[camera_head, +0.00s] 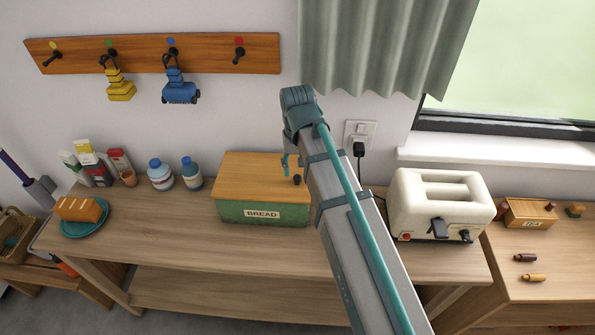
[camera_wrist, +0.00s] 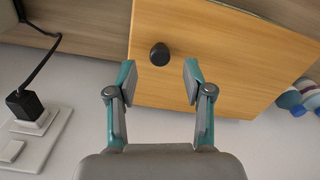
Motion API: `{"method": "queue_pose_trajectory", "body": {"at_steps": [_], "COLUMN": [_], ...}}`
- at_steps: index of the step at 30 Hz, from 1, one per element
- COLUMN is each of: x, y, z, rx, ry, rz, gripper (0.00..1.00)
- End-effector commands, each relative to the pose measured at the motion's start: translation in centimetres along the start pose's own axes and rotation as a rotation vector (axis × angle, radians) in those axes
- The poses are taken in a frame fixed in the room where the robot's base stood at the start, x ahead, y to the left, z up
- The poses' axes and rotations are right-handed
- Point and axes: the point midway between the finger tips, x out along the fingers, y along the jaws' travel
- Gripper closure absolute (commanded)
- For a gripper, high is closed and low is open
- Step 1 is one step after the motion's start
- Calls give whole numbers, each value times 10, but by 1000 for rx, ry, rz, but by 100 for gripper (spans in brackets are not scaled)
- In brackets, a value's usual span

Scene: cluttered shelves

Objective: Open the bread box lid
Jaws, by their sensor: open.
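The bread box (camera_head: 262,213) is green with a label reading BREAD and stands on the wooden table. Its flat wooden lid (camera_head: 250,175) lies shut on top; in the wrist view the lid (camera_wrist: 235,65) fills much of the upper right. A dark round knob (camera_head: 297,179) sits on the lid near its right side. My gripper (camera_wrist: 160,76) is open and empty, its two fingers over the lid's edge. The knob (camera_wrist: 159,54) shows between and just beyond the fingertips, apart from both.
A cream toaster (camera_head: 440,205) stands to the right; its cord runs to a wall outlet (camera_head: 360,135). Blue-capped bottles (camera_head: 160,176), cartons and a loaf on a teal plate (camera_head: 84,222) are to the left.

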Motion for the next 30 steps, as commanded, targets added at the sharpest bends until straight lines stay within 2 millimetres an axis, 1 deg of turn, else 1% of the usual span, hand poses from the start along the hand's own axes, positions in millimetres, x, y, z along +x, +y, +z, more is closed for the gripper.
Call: {"method": "queue_pose_trajectory", "body": {"at_steps": [3, 9, 14, 21, 26, 30], "x": [14, 28, 32, 33, 33, 33], "y": [0, 0, 0, 0, 0, 0], "z": [1, 0, 0, 0, 0, 0], "rx": [0, 0, 0, 0, 0, 0], "ry": [-2, 0, 1, 1, 1, 1], "rz": [0, 0, 0, 0, 0, 0], "gripper": [49, 49, 49, 49, 76, 99]}}
